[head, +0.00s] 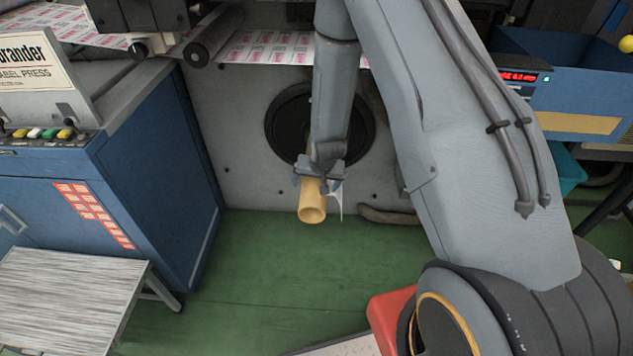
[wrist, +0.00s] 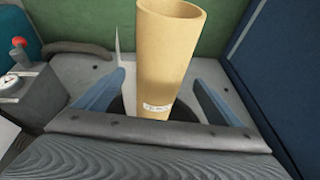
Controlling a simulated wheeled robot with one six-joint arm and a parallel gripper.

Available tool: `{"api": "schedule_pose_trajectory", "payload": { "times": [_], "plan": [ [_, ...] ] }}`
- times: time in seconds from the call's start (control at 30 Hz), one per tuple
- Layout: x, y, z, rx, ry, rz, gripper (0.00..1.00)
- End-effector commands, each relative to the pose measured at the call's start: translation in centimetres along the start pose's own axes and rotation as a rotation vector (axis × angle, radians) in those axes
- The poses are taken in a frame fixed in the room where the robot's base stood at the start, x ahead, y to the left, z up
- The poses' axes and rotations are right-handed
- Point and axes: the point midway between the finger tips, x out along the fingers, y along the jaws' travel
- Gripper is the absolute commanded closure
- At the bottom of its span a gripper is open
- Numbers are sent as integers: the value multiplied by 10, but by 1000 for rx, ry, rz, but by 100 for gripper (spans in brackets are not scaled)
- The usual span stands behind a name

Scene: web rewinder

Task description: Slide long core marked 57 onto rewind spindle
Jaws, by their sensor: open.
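A long tan cardboard core (head: 312,207) sticks out toward the camera from below my wrist, its hollow end facing out. In the wrist view the core (wrist: 168,60) stands between my fingers, with a small white label too small to read. My gripper (head: 319,184) is open, with a blue finger on each side of the core and a visible gap at both sides in the wrist view. The core's far end lies before a dark round disc (head: 284,122) on the machine panel. I see no spindle; whether it is inside the core is hidden.
A printed web (head: 265,47) runs over rollers above. A blue unit with red display (head: 518,77) is at right. Green floor (head: 260,270) is clear below the core.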

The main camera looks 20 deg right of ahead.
Motion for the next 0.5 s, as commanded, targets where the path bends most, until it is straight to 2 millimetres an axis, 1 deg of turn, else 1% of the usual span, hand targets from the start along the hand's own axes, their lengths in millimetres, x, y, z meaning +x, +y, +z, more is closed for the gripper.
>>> {"api": "schedule_pose_trajectory", "payload": {
  "times": [0.1,0.3,0.5],
  "plan": [
    [19,1,1,0,-2,1,12],
    [47,1,1,0,-1,1,12],
    [61,0,1,0,-1,0,12]
  ]
}}
